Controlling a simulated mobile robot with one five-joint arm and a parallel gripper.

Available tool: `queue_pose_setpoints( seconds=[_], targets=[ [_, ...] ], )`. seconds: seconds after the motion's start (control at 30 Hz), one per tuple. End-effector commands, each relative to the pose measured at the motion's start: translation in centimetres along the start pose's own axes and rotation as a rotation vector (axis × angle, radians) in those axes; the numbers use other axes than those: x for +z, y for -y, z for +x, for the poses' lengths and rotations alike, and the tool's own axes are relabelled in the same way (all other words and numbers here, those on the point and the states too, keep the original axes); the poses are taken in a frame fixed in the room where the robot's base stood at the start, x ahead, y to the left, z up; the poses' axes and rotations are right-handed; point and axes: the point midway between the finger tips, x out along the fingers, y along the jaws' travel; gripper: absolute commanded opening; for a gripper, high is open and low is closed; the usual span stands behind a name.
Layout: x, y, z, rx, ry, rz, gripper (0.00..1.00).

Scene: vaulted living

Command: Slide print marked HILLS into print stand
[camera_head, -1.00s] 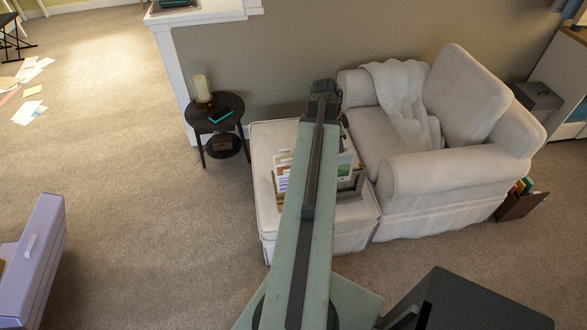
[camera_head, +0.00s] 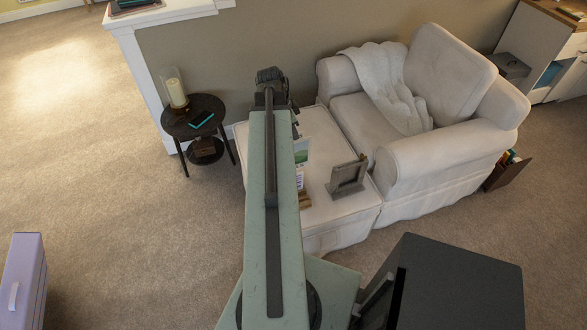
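A print with green and white on it (camera_head: 301,152) shows just right of my arm, above the white ottoman (camera_head: 325,215). Its lettering is too small to read, so I cannot tell whether it is HILLS. Below it is a piece of another print (camera_head: 299,180) and the end of a wooden stand (camera_head: 305,199), mostly hidden behind my arm. A grey frame-like object (camera_head: 347,176) stands on the ottoman, to the right. My gripper (camera_head: 270,78) is at the far end of the arm, beyond these prints in the picture. Its fingers cannot be made out.
A white armchair (camera_head: 440,165) with a throw adjoins the ottoman on the right. A round dark side table (camera_head: 193,115) with a candle (camera_head: 177,92) and a dark item stands to the left. A lilac cabinet (camera_head: 22,280) is at lower left. Carpet between is clear.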

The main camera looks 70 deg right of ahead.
Motion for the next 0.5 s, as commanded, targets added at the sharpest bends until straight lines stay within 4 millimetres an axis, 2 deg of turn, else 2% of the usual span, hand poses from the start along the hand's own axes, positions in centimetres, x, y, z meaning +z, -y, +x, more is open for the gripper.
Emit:
queue_pose_setpoints(
  seconds=[0.03, 0.17, 0.3, 0.4, 0.5],
  targets=[
    [0.6, 0.0, 2.5, 0.001, 0.000, 0.003, 0.00],
    [1.7, 0.0, 7.6, 0.002, 0.000, 0.006, 0.00],
    [3.4, 0.0, 13.7, 0.002, 0.000, 0.007, 0.00],
    [4.3, 0.1, 17.3, 0.002, 0.000, 0.007, 0.00],
    [4.8, 0.1, 19.1, 0.002, 0.000, 0.007, 0.00]
  ],
)
